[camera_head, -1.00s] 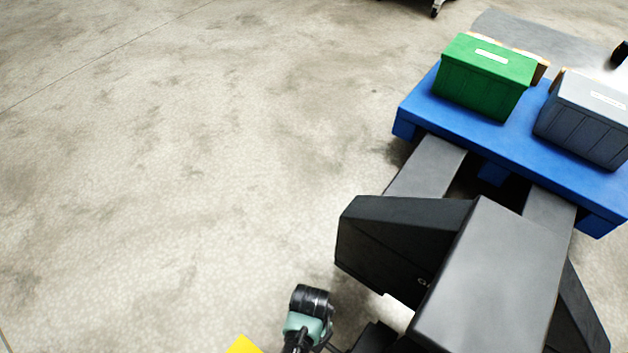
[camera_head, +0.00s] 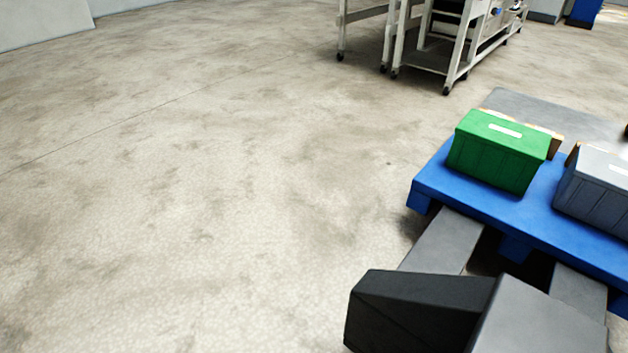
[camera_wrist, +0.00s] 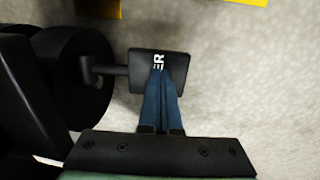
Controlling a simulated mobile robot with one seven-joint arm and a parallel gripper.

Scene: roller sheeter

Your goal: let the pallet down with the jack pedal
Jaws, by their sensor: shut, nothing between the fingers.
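The jack pedal (camera_wrist: 176,68) is a black plate with white letters, of which "ER" shows, in the wrist view. It sits on a short bar beside a dark wheel. My gripper (camera_wrist: 160,72) has its two blue fingers together over the pedal; I cannot tell whether they touch it. In the head view my gripper is out of frame. The blue pallet (camera_head: 480,212) rests over the dark forks (camera_head: 442,243) of the jack, whose black body (camera_head: 420,310) is at the bottom. The pallet's height off the floor is hard to judge.
A green crate (camera_head: 497,155) and a grey crate (camera_head: 598,195) stand on the pallet. A white-framed machine on casters (camera_head: 450,45) is at the back. Yellow pieces (camera_wrist: 97,8) lie at the wrist view's top edge. The floor on the left is clear.

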